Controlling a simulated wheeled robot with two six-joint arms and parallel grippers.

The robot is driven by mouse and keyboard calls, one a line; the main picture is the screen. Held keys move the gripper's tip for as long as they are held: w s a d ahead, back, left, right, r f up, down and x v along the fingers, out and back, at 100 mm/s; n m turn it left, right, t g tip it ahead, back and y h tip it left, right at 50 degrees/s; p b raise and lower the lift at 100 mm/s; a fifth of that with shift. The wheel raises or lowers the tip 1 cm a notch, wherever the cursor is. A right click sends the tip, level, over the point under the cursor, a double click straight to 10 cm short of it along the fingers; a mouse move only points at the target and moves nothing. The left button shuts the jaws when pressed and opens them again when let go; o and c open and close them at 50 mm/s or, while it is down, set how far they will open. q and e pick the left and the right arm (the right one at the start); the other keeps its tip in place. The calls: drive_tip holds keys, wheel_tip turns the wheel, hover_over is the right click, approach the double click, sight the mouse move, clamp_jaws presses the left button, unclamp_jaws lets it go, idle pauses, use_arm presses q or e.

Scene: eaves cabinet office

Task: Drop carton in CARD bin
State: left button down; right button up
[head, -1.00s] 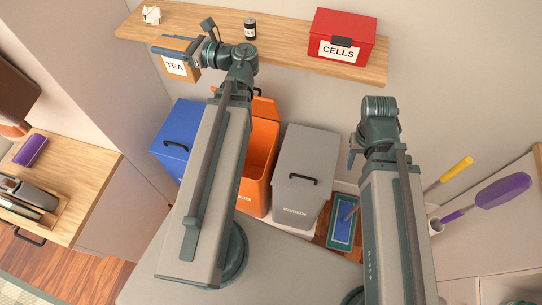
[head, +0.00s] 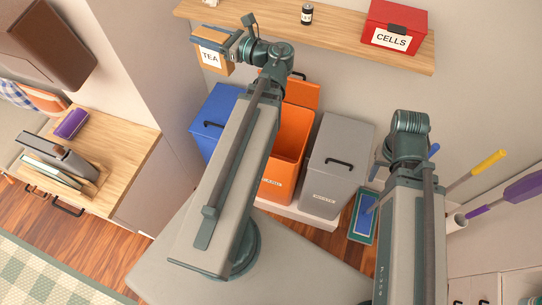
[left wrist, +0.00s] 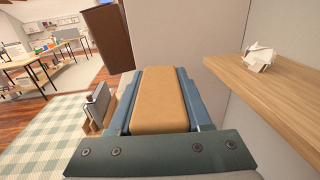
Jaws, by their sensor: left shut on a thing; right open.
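My left gripper (head: 218,42) is shut on a tan carton (head: 211,58) with a white TEA label. It holds the carton in the air, in front of the shelf and above the blue bin in the head view. In the left wrist view the carton (left wrist: 160,98) sits between the blue fingers. Three bins stand below: a closed blue bin (head: 210,122), an orange bin (head: 288,145) with its lid raised, and a closed grey bin (head: 338,160).
A wooden cabinet (head: 115,150) stands left.

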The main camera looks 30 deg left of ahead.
use_arm(q)
drive_tip(key=shift+s+a, duration=0.2)
drive_tip(key=shift+s, duration=0.1)
drive_tip(key=shift+f+b, duration=0.4)
drive_tip(key=w+d+f+b, duration=0.4)
drive_tip(key=w+f+b, duration=0.1)
drive_tip(key=f+b, duration=0.8)
drive_tip(key=w+d+f+b, duration=0.4)
drive_tip(key=w+f+b, duration=0.2)
drive_tip(key=f+b, duration=0.8)
drive_tip(key=w+d+f+t+b, duration=0.1)
drive_tip(key=w+d+f+b, duration=0.3)
drive_tip(key=f+b, duration=0.9)
drive_tip(key=shift+w+d+f+m, duration=0.2)
drive_tip(key=shift+w+d+m, duration=0.15)
drive_tip(key=shift+w, duration=0.6)
use_arm(e)
wheel_tip(320, 180, down, 41)
drive_tip(key=shift+s+f, duration=0.15)
drive_tip(key=shift+s, duration=0.1)
drive_tip(key=shift+a, duration=0.1)
use_arm(q)
wheel_tip(320, 180, down, 6)
drive_tip(key=b, duration=0.6)
use_arm(e)
wheel_tip(320, 180, down, 6)
drive_tip(key=shift+r, duration=0.1)
use_arm(q)
drive_tip(key=shift+a, duration=0.1)
